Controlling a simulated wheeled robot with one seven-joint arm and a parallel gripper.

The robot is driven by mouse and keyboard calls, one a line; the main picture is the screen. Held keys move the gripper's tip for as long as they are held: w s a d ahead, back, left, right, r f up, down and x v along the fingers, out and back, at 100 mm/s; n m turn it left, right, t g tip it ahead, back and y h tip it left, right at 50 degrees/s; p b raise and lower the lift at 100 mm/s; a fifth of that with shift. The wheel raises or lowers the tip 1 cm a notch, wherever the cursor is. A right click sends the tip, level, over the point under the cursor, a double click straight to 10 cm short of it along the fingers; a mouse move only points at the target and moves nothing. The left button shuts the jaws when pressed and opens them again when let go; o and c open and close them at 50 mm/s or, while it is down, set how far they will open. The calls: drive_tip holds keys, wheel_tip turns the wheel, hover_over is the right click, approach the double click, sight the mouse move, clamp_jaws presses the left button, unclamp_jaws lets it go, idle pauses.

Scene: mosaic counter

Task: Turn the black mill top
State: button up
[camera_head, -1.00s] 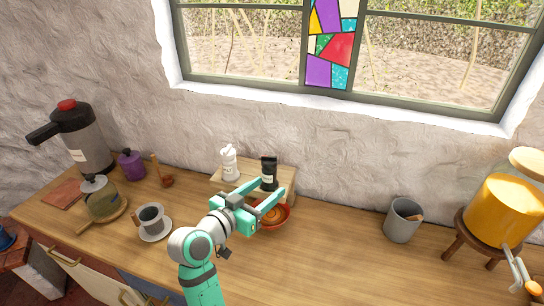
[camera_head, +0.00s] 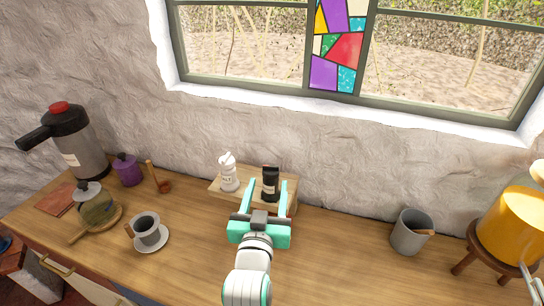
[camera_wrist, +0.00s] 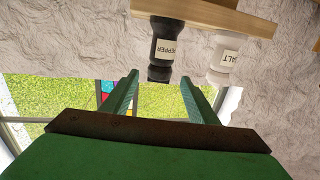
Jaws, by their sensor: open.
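The black pepper mill (camera_head: 270,183) stands upright on a small wooden shelf (camera_head: 232,198) against the wall. The wrist view is upside down and shows the mill with its PEPPER label (camera_wrist: 167,51); its black top (camera_wrist: 160,73) points down there. My gripper (camera_head: 268,182) is open and empty, with its two green fingers pointing at the mill from the front. In the wrist view the fingertips (camera_wrist: 159,79) lie to either side of the mill top in the picture, with the mill seemingly beyond them. I see no contact.
The white salt mill (camera_head: 228,174) stands close to the left of the black one. A cup on a saucer (camera_head: 150,246), a purple pot (camera_head: 128,170) and a flask (camera_head: 76,139) are at left. A grey cup (camera_head: 409,233) and yellow dispenser (camera_head: 513,222) are at right.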

drive_tip(key=shift+r, duration=0.2)
drive_tip(key=shift+w, duration=0.15)
drive_tip(key=w, duration=0.3)
drive_tip(key=w+d, duration=0.1)
drive_tip(key=w, duration=0.5)
drive_tip(key=shift+d, duration=0.2)
drive_tip(key=shift+w, duration=0.65)
drive_tip(key=shift+a, duration=0.1)
drive_tip(key=shift+c, duration=0.4)
drive_tip(key=c, duration=1)
